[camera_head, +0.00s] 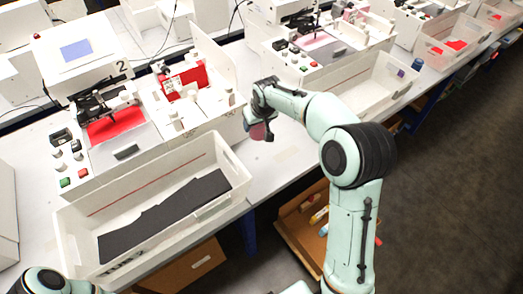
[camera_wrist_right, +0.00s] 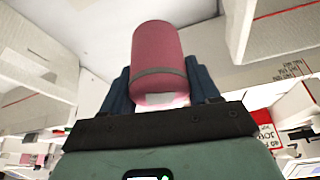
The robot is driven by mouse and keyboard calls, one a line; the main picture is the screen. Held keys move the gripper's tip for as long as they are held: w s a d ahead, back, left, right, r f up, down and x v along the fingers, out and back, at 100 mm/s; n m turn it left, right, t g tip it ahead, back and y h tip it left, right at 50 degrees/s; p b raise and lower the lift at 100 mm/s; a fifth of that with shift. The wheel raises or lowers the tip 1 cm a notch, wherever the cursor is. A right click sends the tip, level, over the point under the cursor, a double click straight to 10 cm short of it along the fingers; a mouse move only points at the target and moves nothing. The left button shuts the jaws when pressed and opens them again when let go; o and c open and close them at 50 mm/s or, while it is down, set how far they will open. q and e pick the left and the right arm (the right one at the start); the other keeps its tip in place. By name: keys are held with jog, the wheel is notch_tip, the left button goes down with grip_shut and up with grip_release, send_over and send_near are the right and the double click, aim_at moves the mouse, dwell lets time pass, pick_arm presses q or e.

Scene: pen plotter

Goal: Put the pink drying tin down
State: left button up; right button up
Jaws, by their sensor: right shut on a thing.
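The pink drying tin (camera_wrist_right: 160,55) is a pink cylinder with a grey band, between the dark fingers of my right gripper (camera_wrist_right: 163,90) in the right wrist view. The right gripper is shut on it. In the head view the tin (camera_head: 258,131) shows small and dark pink at the right gripper (camera_head: 261,121), over the white table between two plotter stations. Whether the tin touches the table cannot be told. Only part of my left arm shows at the lower left of the head view; its gripper is out of view.
A white bin (camera_head: 75,232) with dark sheets stands left of the right gripper. Plotter 2 (camera_head: 90,60) is behind it. Another clear bin (camera_head: 385,92) stands to the right. Bare table (camera_head: 280,160) lies around the gripper. An open brown drawer (camera_head: 295,225) is below the table edge.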

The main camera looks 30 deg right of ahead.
notch_tip(320, 180, down, 13)
jog(key=shift+s+r, duration=0.15)
jog(key=shift+r, duration=0.05)
notch_tip(320, 180, down, 4)
jog(key=shift+r, duration=0.1)
pick_arm(q)
jog(key=shift+s+f, duration=0.3)
jog(key=shift+s, duration=0.05)
jog(key=shift+s+f, duration=0.1)
pick_arm(e)
jog(key=shift+f+b, duration=0.2)
jog(key=shift+b, duration=0.1)
jog(key=o, duration=1.1)
jog(key=shift+r, duration=0.15)
